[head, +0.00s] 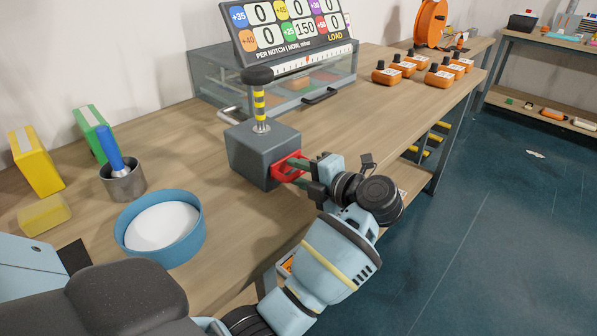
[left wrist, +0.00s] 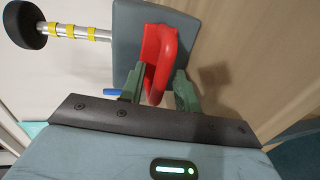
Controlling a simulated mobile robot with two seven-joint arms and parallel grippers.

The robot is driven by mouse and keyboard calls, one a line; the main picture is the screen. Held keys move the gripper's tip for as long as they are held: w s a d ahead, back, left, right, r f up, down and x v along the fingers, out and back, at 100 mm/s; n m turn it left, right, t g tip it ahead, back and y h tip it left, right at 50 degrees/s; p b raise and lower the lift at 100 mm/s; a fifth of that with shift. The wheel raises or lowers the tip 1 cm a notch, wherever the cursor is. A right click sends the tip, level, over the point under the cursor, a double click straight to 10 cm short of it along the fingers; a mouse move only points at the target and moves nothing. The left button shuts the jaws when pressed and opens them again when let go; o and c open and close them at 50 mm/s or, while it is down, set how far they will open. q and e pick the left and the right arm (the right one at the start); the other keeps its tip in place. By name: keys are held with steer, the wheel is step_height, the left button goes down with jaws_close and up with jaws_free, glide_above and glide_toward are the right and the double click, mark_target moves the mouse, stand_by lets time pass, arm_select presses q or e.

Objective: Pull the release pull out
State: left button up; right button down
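The release pull is a red loop handle (head: 288,167) on the right side of a dark grey box (head: 262,152) on the bench. In the left wrist view the red loop (left wrist: 160,55) stands out from the grey box face (left wrist: 135,35). My left gripper (head: 310,176) is right at the loop. Its two green fingers (left wrist: 160,92) stand apart, one on each side of the loop's outer end. A gap shows between the loop and the right-hand finger, so the grip looks open. My right gripper is not in view.
A post with black and yellow bands and a black knob (head: 258,77) rises from the box. A glass-sided case (head: 300,90) with a number board stands behind. A blue bowl (head: 160,228) and a metal cup (head: 122,182) are left. Orange units (head: 437,76) stand farther back.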

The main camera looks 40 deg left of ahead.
arm_select(q)
steer(key=shift+a, duration=0.25)
jaws_close()
